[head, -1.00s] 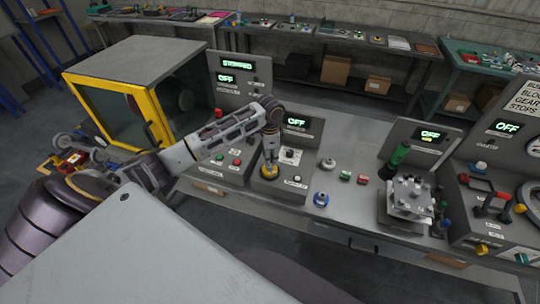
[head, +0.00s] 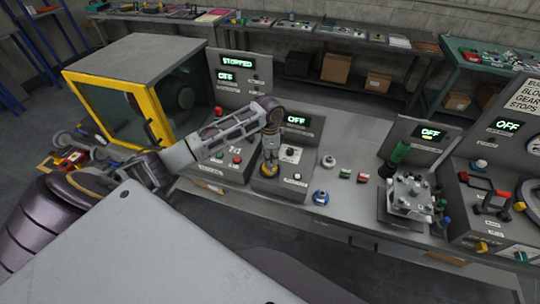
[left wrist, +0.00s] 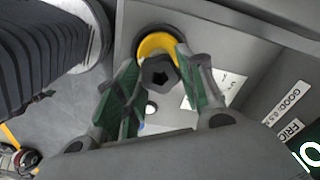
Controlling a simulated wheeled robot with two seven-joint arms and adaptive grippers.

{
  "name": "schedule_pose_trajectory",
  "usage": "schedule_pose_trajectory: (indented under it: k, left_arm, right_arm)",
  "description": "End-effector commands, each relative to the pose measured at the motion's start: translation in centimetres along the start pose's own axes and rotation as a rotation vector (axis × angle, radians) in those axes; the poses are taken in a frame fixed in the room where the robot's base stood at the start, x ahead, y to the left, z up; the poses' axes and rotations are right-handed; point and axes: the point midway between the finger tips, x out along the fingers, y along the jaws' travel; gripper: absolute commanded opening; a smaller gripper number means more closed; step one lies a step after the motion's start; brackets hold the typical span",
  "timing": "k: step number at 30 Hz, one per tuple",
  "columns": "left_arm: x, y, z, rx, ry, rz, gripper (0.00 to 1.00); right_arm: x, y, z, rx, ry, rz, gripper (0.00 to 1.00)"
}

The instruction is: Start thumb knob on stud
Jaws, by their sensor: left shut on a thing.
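My left gripper (head: 269,168) points down at the front of a grey console box on the bench. In the left wrist view its two green-padded fingers (left wrist: 157,78) are shut on a dark, lobed thumb knob (left wrist: 158,76). A yellow ring (left wrist: 158,43) shows around the far side of the knob, and in the head view yellow (head: 268,178) shows just under the fingertips. The stud is hidden behind the knob and fingers, so I cannot tell whether the knob touches it. My right gripper is not in view.
A yellow-framed enclosure (head: 152,96) stands left of the console. Right of the gripper are a blue-and-white knob (head: 321,197), small green and red blocks (head: 346,173), and a metal fixture (head: 409,195). The bench front between them is mostly clear.

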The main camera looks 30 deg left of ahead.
Motion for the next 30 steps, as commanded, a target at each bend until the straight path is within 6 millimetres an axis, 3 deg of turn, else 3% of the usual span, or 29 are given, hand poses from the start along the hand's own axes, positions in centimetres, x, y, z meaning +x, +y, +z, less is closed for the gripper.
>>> schedule_pose_trajectory:
  k: [30]
  left_arm:
    - [0.68, 0.02, 0.0, 0.0, 0.0, 0.0, 0.22]
  right_arm:
    - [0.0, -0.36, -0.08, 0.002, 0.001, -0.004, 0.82]
